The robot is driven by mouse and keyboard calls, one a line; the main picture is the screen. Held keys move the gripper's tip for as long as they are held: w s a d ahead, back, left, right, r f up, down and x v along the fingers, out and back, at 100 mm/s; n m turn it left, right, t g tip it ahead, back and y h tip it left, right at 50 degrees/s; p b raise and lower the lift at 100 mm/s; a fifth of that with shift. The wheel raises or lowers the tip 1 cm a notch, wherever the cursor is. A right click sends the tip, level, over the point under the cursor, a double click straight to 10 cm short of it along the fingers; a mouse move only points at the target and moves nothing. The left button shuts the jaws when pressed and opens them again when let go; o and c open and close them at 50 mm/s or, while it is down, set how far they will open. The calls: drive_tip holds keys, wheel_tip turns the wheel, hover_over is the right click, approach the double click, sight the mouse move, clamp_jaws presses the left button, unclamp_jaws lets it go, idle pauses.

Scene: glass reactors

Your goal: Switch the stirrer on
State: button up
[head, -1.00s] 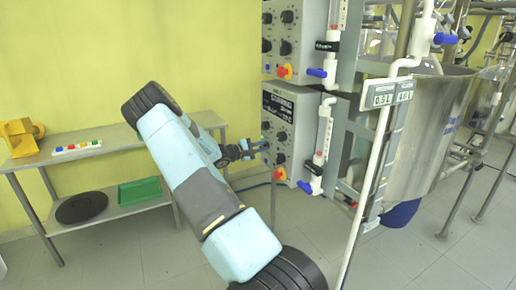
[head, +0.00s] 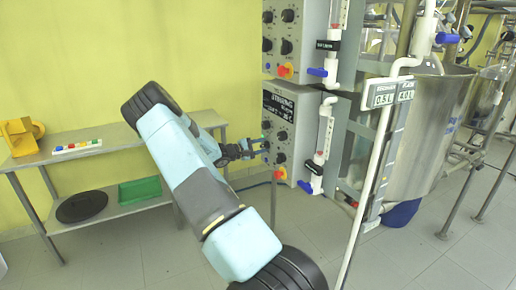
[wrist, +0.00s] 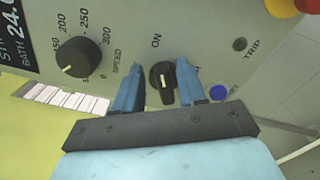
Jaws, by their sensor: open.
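The stirrer control box (head: 291,124) is a light grey panel with a dark display at its top, on the frame right of my arm. In the wrist view it carries a black speed knob (wrist: 83,57) with a printed scale and a smaller black switch knob (wrist: 161,79) under the word ON. The switch knob's pale line points up towards ON, slightly tilted. My gripper (wrist: 157,85) is open, its two blue fingers on either side of the switch knob; I cannot tell whether they touch it. It also shows at the panel's left side in the head view (head: 262,142).
A red and yellow stop button (head: 280,173) sits low on the panel, with a blue button (wrist: 218,92) near the fingers. A second control box (head: 288,32) is above. Blue-handled valves (head: 316,168) and a steel vessel (head: 438,115) stand to the right. A metal table (head: 110,150) stands left.

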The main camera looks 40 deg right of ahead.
drive_tip(key=shift+s, duration=0.1)
drive_tip(key=v, duration=1.4)
drive_tip(key=shift+d, duration=0.15)
drive_tip(key=s+a+r+m+t+y, duration=0.1)
drive_tip(key=s+a+r+t+y, duration=0.2)
drive_tip(key=s+a+r+y, duration=0.3)
drive_tip(key=s+a+r+m+t+y, duration=0.1)
drive_tip(key=s+a+r+t+y, duration=0.2)
drive_tip(key=s+a+r, duration=0.8)
drive_tip(key=s+a+r+m+t+y, duration=0.1)
drive_tip(key=s+a+r+t+y, duration=0.2)
drive_tip(key=s+a+r+y, duration=0.5)
drive_tip(key=s+a+r, duration=0.1)
drive_tip(key=s+a, duration=0.8)
drive_tip(key=s, duration=0.3)
drive_tip(key=shift+t+y, duration=0.3)
